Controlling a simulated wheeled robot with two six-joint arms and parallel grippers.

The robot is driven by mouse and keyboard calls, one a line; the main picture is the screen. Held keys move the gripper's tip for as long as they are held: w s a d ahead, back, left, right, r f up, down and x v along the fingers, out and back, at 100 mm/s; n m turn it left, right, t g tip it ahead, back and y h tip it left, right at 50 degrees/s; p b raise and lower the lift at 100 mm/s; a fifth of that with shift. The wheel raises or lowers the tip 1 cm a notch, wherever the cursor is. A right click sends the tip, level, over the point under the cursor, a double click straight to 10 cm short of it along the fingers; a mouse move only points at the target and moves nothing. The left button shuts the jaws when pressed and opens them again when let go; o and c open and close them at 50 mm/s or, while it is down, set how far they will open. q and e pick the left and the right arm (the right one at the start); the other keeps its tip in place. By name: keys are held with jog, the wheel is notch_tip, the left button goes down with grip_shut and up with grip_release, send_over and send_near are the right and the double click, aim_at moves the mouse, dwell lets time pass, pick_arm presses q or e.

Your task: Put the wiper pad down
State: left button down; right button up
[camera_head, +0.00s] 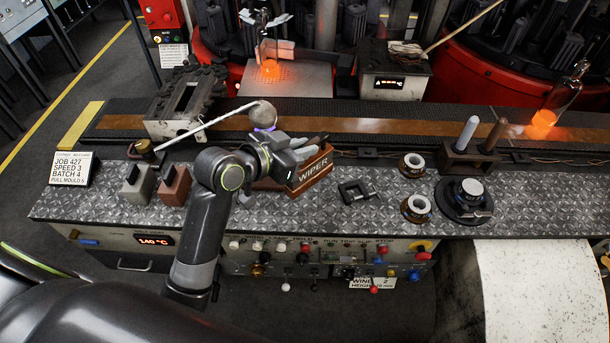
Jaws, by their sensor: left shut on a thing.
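My left gripper (305,146) reaches in from the left over the metal bench and is shut on the wiper pad. The gripper and wrist hide most of the pad, so its outline is unclear. A brown, box-like piece (315,168) with the white word WIPER on its front lies directly below the fingers, at an angle on the bench. I cannot tell whether the pad touches it. My right gripper is not in view.
A pale rod with a round grey head (262,116) lies behind my wrist. A black clamp (357,191), pale rings (415,208) and a dark round fixture (472,195) stand to the right. Glowing glass (544,118) is on the conveyor. Bare bench plate lies between clamp and rings.

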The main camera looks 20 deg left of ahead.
aim_at(310, 164)
pick_arm(q)
jog(key=shift+f, duration=1.1)
notch_tip(310, 164, down, 3)
jog(key=shift+a+f, duration=0.1)
jog(key=shift+f, duration=0.65)
jog(key=c, duration=1.4)
grip_release()
jog(key=shift+o, duration=0.2)
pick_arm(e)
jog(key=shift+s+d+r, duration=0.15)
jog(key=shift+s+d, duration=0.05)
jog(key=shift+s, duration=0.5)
